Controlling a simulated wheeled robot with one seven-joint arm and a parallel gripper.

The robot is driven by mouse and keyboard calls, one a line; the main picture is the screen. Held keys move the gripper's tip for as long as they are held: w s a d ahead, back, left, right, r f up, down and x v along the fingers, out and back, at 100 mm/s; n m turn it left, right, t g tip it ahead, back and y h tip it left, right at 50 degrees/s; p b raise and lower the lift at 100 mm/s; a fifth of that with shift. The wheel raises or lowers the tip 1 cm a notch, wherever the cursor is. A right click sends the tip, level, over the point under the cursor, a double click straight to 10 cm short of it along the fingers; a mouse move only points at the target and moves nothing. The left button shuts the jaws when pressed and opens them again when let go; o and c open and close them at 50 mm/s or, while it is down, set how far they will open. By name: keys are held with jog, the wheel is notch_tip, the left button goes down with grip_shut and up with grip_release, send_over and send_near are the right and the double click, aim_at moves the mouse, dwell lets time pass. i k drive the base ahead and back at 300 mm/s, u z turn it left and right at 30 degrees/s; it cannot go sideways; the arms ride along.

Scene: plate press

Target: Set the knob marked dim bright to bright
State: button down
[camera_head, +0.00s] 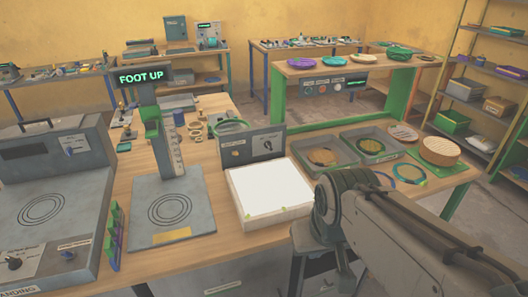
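A grey panel (252,146) stands upright behind a lit white light box (268,190) on the wooden bench. The panel carries a small dark knob (268,145) on a pale label plate at its right. The label's words and the knob's pointer are too small to read, so I cannot tell whether this is the dim bright knob or how it is set. The light box's top looks evenly white. My arm reaches in from the lower right, in front of the bench. My gripper is not visible.
Left of the light box stands a press with a grey plate (174,208) and a "FOOT UP" display (142,77). Grey machines with other knobs (69,150) are at far left. Trays with round pieces (323,155) and a wooden drum (441,151) stand to the right.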

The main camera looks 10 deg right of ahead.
aim_at(268, 144)
jog(key=k, duration=0.5)
jog(key=u, duration=0.75)
jog(key=i, duration=1.1)
jog(key=z, duration=0.75)
